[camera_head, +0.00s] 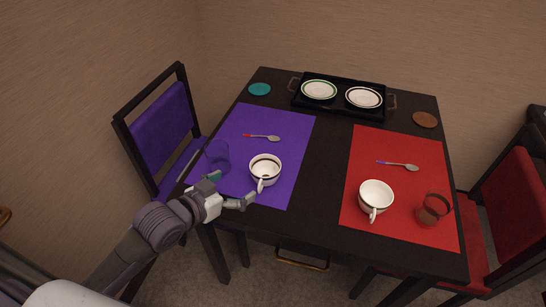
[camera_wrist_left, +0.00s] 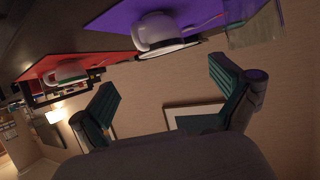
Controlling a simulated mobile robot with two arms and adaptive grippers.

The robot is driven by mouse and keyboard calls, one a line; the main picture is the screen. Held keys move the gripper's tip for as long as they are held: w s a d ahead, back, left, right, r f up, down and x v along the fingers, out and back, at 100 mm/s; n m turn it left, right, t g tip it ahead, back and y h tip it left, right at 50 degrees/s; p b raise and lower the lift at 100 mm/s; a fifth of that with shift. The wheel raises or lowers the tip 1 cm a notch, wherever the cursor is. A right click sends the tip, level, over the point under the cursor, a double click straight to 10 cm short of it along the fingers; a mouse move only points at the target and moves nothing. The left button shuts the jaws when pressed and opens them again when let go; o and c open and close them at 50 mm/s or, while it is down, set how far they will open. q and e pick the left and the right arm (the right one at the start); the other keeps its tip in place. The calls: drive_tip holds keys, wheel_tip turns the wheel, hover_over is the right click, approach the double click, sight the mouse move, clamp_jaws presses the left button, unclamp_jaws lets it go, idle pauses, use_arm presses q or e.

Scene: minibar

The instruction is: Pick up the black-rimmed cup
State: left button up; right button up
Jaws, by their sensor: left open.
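A white cup with a dark band at its rim (camera_head: 265,167) stands upright on the purple mat, its handle towards the front edge. It also shows near the top of the left wrist view (camera_wrist_left: 152,32), where the scene looks upside down. A second white cup (camera_head: 374,195) stands on the red mat, its rim colour hard to tell; it shows smaller in the left wrist view (camera_wrist_left: 68,72). My left gripper (camera_head: 232,190) is open and empty at the table's front left, just left and in front of the first cup, apart from it. My right gripper is not in view.
A black tray (camera_head: 341,92) with two plates is at the back.

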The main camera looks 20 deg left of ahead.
sight(255, 173)
use_arm(q)
drive_tip(key=x, duration=0.7)
drive_tip(key=shift+w+d+r, duration=0.1)
drive_tip(key=shift+w+d, duration=0.3)
drive_tip(key=shift+w, duration=0.25)
drive_tip(key=x, duration=0.5)
drive_tip(key=c, duration=0.9)
drive_tip(key=shift+c, duration=0.5)
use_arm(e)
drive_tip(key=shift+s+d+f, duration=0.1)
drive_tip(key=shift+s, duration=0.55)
